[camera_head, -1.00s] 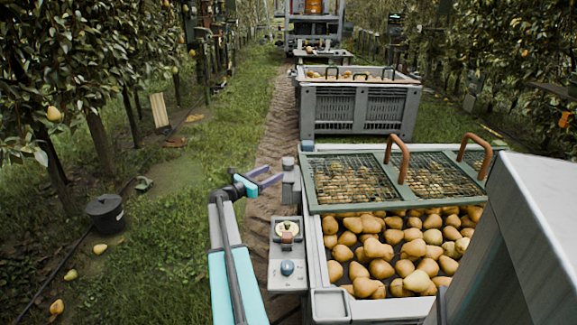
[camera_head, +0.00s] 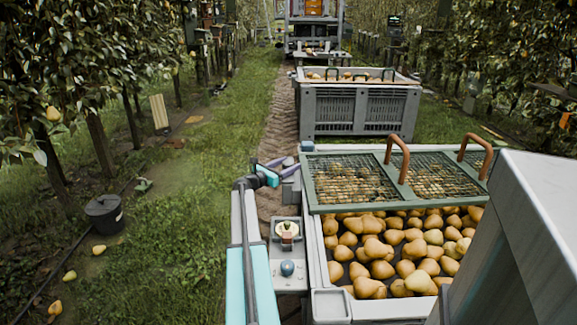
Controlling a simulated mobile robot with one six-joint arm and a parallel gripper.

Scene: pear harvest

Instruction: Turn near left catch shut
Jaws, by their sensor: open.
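The green mesh lid (camera_head: 330,207) with brown handles lies over the far part of the near crate (camera_head: 332,306). At its left corner stand a grey block (camera_head: 291,190) and a small post with a blue-grey top (camera_head: 307,146). My gripper (camera_head: 284,166), with purple fingers, is open beside them and partly in front of the block. I see nothing between the fingers. I cannot tell which of these small parts is the near left catch, or whether the fingers touch anything.
A grey panel (camera_head: 290,250) beside the crate carries a cream dial with a brown piece (camera_head: 287,231) and a blue knob (camera_head: 287,268). Pears (camera_head: 390,250) fill the near crate. Another crate (camera_head: 360,110) stands beyond. A dark bucket (camera_head: 104,213) sits on open grass left.

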